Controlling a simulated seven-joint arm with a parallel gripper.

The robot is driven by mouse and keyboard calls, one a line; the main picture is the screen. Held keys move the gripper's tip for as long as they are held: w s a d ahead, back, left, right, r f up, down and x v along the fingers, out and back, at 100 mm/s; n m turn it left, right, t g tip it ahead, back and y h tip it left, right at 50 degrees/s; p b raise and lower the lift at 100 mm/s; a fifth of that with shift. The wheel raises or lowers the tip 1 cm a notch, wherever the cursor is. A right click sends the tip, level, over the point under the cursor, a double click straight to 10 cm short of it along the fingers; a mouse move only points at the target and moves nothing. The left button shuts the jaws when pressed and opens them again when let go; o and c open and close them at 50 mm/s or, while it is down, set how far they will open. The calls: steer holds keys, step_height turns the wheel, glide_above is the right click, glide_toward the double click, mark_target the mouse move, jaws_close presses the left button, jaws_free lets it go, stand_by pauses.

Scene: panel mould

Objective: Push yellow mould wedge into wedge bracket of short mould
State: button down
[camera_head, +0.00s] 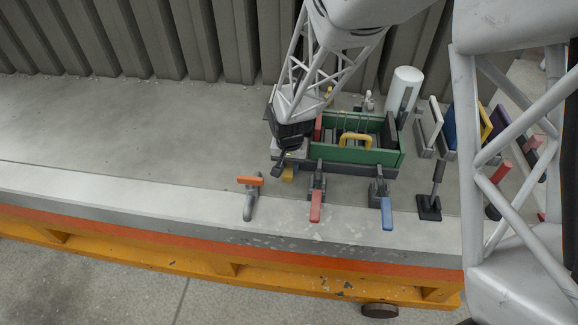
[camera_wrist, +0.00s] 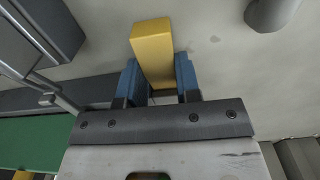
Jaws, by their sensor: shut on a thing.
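The yellow mould wedge (camera_wrist: 153,48) is held between the blue fingers of my gripper (camera_wrist: 158,82) in the wrist view. In the head view the wedge (camera_head: 288,174) shows as a small yellow piece under my gripper (camera_head: 283,168), near the left front corner of the short mould. The short mould has green walls (camera_head: 378,157) and a grey base. In the wrist view its green side (camera_wrist: 30,145) is at the lower left. I cannot clearly make out the wedge bracket, and whether the wedge touches it cannot be told.
A red-handled clamp (camera_head: 315,205) and a blue-handled clamp (camera_head: 386,213) stand before the mould. An orange-handled tap-like part (camera_head: 249,188) is to their left, a black upright tool (camera_head: 431,200) to the right. The table's left is clear.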

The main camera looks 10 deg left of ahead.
steer(key=shift+w, duration=0.4)
steer(key=c, duration=0.8)
jaws_free()
steer(key=shift+c, duration=0.2)
steer(key=shift+c, duration=0.2)
steer(key=shift+r, duration=0.45)
steer(key=shift+o, duration=0.7)
steer(key=shift+r, duration=3.45)
